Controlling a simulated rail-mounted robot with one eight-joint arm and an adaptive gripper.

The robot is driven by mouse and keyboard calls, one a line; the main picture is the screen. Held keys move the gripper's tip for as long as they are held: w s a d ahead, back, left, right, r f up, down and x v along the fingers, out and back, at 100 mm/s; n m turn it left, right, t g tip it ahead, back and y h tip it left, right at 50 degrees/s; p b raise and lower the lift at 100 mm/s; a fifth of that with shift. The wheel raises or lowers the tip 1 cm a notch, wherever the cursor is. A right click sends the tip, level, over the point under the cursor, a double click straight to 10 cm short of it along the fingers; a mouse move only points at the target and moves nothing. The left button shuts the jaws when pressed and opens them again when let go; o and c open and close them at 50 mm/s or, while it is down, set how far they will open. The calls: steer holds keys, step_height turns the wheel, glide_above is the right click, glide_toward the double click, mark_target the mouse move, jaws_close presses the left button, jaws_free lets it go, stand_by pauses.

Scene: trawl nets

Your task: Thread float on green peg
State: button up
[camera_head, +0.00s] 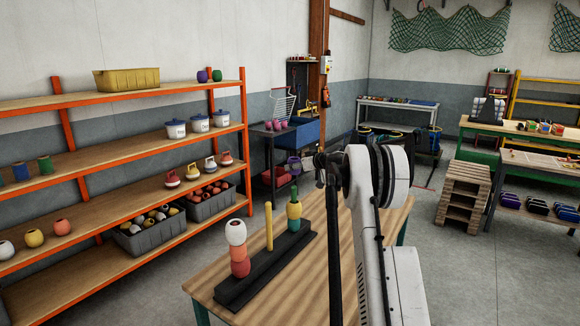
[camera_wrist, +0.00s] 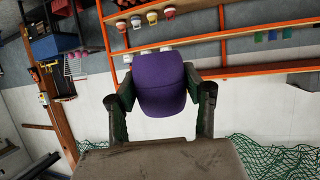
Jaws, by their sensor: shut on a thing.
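A purple float (camera_wrist: 162,84) is held between the two fingers of my gripper (camera_wrist: 160,90) in the wrist view. In the head view a black base (camera_head: 262,272) on the wooden table carries the pegs. The green peg (camera_head: 293,190) stands upright at its far end, with a yellow float (camera_head: 294,210) above a green float (camera_head: 294,225) around it. A bare yellow peg (camera_head: 268,228) stands in the middle. A white float (camera_head: 236,232) tops reddish floats (camera_head: 240,268) at the near end.
The table (camera_head: 310,285) is otherwise clear where visible. An orange-framed shelf (camera_head: 110,165) with floats, pots and bins stands at left. Wooden pallets (camera_head: 463,195) and workbenches stand at right. The wrist view appears upside down, with net and shelving behind the float.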

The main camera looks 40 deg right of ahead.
steer(key=b, duration=0.2)
glide_above(296, 188)
steer(key=shift+w+f, duration=0.2)
steer(key=shift+f, duration=1.05)
steer(key=shift+w+f, duration=0.2)
steer(key=shift+f, duration=1.05)
steer(key=shift+f+b, duration=1.55)
steer(key=shift+f, duration=1.2)
steer(key=o, duration=1.3)
steer(key=v, duration=1.2)
